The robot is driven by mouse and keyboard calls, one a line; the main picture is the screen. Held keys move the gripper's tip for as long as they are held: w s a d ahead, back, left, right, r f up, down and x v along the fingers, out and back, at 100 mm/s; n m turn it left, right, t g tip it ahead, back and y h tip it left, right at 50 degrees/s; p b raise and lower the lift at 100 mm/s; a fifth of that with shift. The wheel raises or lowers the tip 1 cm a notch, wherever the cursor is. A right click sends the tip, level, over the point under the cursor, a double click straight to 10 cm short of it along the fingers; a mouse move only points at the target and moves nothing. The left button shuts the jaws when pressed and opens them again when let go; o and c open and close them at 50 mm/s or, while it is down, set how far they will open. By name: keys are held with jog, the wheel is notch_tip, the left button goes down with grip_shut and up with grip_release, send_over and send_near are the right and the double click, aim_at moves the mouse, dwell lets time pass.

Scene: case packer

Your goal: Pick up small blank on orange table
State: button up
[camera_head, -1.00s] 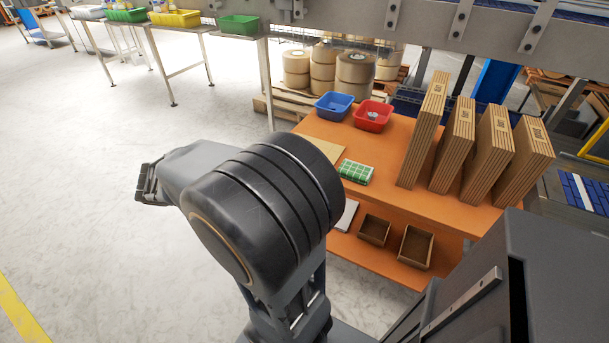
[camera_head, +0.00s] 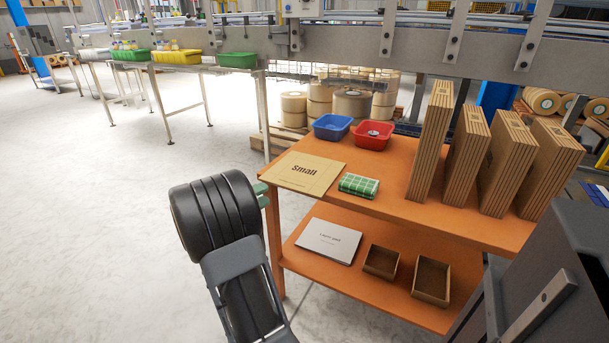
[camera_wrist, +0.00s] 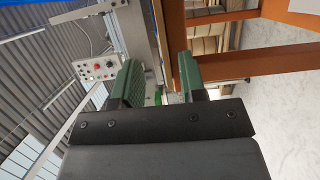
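The small blank (camera_head: 318,183) is a flat tan sheet printed "Small". It lies on the left end of the orange table's (camera_head: 397,185) top, close to the left edge. My gripper (camera_head: 263,190) is at that left end, beside the blank's left corner; it is partly hidden behind my wrist in the head view. In the wrist view my gripper (camera_wrist: 158,84) shows two green fingers apart with a clear gap between them. Nothing is seen held. A narrow tan and orange edge shows just beyond the fingers, and I cannot tell if it touches them.
A green checked packet (camera_head: 358,185) sits right of the blank. Blue (camera_head: 332,127) and red (camera_head: 372,135) bins stand behind it. Several upright carton stacks (camera_head: 431,140) fill the right side. The lower shelf holds a white booklet (camera_head: 329,241) and two open boxes (camera_head: 381,262). The floor at left is clear.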

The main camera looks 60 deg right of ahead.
aim_at(281, 186)
jog(key=shift+x, duration=1.05)
jog(key=shift+b+x, duration=0.75)
jog(key=shift+x, duration=1.85)
jog(key=shift+s+f, duration=0.1)
jog(key=shift+f, duration=0.05)
jog(key=shift+c, duration=0.4)
grip_shut()
